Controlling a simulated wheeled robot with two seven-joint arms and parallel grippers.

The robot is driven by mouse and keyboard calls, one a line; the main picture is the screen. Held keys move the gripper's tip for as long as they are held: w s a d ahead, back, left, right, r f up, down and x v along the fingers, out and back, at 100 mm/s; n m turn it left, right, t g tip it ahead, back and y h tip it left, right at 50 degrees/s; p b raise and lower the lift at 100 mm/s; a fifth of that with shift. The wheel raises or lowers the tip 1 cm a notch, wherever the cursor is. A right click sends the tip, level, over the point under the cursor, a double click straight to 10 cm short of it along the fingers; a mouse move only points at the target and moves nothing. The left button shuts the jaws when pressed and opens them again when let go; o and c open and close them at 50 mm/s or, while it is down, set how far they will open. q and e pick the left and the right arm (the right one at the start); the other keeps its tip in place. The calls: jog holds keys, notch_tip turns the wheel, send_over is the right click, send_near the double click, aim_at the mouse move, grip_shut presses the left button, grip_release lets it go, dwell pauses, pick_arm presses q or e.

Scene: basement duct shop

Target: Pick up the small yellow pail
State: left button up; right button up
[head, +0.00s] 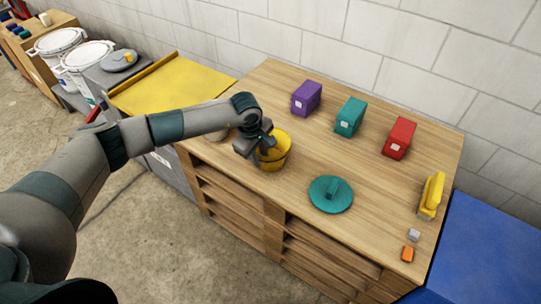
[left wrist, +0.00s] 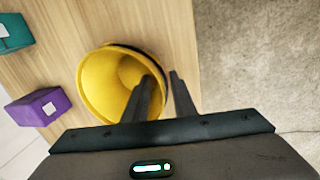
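The small yellow pail (head: 275,152) stands on the wooden workbench near its front left edge. In the left wrist view the pail (left wrist: 95,85) shows its open mouth, with a dark band along its right side. My left gripper (head: 261,146) is at the pail's near left rim. In the left wrist view the left gripper (left wrist: 160,76) has its fingers apart, one over the pail's mouth and the other outside the rim. I cannot tell whether either finger touches the wall. My right gripper is not in view.
Purple (head: 306,98), teal (head: 350,117) and red (head: 399,138) boxes stand along the back of the bench (head: 380,215). A teal round lid (head: 331,194) lies right of the pail. A yellow tool (head: 431,195) and two small blocks sit at the right end.

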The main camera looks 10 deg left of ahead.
pick_arm(q)
jog(key=shift+w+f, duration=0.15)
jog(key=shift+f, duration=0.65)
jog(key=shift+w+f, duration=0.15)
jog(key=shift+f, duration=0.65)
grip_shut()
